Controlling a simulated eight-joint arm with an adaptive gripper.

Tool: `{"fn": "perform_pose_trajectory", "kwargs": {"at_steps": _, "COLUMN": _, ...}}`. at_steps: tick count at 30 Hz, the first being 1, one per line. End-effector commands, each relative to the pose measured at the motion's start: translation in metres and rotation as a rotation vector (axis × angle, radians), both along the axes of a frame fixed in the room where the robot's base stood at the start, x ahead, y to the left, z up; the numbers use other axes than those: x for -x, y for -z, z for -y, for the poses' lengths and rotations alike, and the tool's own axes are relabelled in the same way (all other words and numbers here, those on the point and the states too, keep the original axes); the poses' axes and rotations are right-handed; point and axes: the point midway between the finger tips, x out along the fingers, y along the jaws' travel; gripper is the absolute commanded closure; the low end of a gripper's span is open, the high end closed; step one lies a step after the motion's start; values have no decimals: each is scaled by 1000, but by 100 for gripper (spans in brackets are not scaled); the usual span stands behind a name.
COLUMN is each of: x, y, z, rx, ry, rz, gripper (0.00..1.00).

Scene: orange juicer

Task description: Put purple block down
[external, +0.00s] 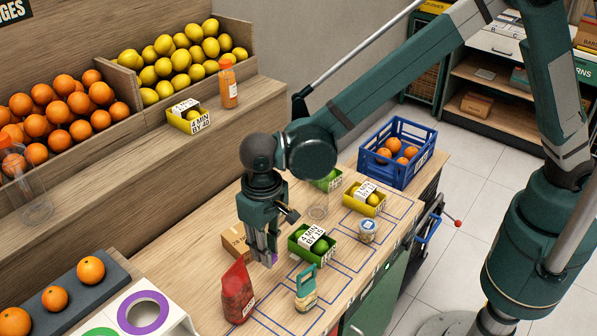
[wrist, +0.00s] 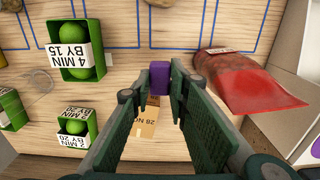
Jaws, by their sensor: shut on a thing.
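The purple block (wrist: 159,76) sits between the two fingertips of my gripper (wrist: 162,82) in the wrist view. My gripper is shut on it. In the external view my gripper (external: 266,260) points down over the wooden counter (external: 180,262), and only a small piece of the purple block (external: 274,258) shows at the fingertips. Whether the block touches the counter I cannot tell. Blue outlined rectangles are marked on the counter near its front edge.
A red bag (external: 237,293) stands left of my gripper, a cardboard box (external: 237,243) behind it, and a green crate of limes (external: 312,241) to the right. A white board with a purple ring (external: 143,312) lies at lower left.

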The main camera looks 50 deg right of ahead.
Motion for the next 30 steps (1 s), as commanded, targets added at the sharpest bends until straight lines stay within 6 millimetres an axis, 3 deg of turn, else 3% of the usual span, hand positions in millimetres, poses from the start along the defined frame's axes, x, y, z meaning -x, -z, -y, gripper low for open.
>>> {"fn": "perform_pose_trajectory", "kwargs": {"at_steps": 14, "x": 1, "y": 4, "z": -1, "rx": 0, "ry": 0, "rz": 0, "gripper": 89}}
{"fn": "perform_pose_trajectory", "kwargs": {"at_steps": 30, "x": 1, "y": 62, "z": -1, "rx": 0, "ry": 0, "rz": 0, "gripper": 89}}
